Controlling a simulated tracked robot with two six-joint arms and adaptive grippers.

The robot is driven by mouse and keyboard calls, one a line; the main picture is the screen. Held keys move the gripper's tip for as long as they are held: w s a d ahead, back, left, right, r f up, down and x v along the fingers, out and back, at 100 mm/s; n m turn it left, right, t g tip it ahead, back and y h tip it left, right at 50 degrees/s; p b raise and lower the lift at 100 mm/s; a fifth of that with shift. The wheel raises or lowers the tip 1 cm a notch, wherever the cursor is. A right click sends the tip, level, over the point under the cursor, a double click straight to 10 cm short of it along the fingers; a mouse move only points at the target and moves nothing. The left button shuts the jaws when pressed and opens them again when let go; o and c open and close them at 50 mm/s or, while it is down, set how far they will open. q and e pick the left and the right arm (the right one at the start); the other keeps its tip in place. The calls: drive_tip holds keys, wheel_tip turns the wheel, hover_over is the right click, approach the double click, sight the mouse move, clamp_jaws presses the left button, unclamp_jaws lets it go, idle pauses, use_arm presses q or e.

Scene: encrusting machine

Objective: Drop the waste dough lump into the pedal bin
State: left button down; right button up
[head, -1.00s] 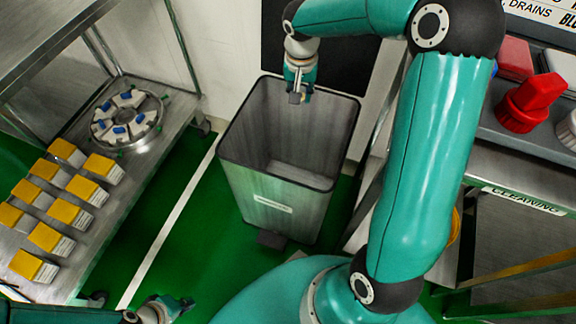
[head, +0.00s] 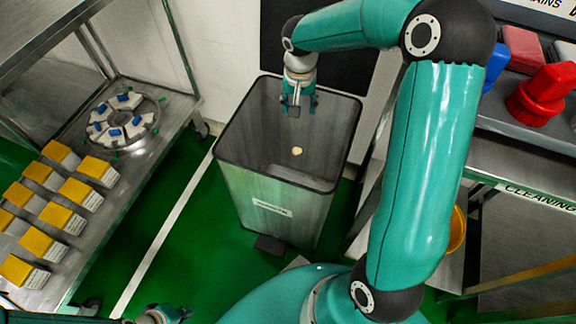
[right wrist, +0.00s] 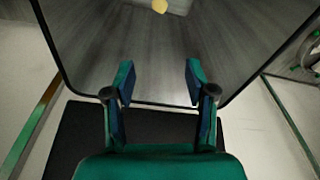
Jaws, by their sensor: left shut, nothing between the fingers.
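The waste dough lump (head: 297,151) is a small pale yellow piece inside the outline of the pedal bin's opening, below and apart from my right gripper. It also shows at the top of the right wrist view (right wrist: 159,6). I cannot tell whether it is falling or resting. The pedal bin (head: 275,215) is a grey open-topped bin with a dark rim and a front pedal. My right gripper (head: 297,108) is over the bin's back part, its fingers apart and empty in the right wrist view (right wrist: 160,82). My left gripper (head: 180,313) is at the bottom left edge, shut and empty.
A steel bench (head: 165,143) at left holds several yellow-topped boxes (head: 40,173) and a round plate with blue-marked pieces (head: 122,120). At right, a shelf holds a red knobbed item (head: 540,95). Green floor (head: 205,260) lies open around the bin's left side.

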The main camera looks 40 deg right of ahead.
wheel_tip(320, 180, up, 12)
drive_tip(key=s+a, duration=0.1)
drive_tip(key=shift+a, duration=0.15)
idle(0.6)
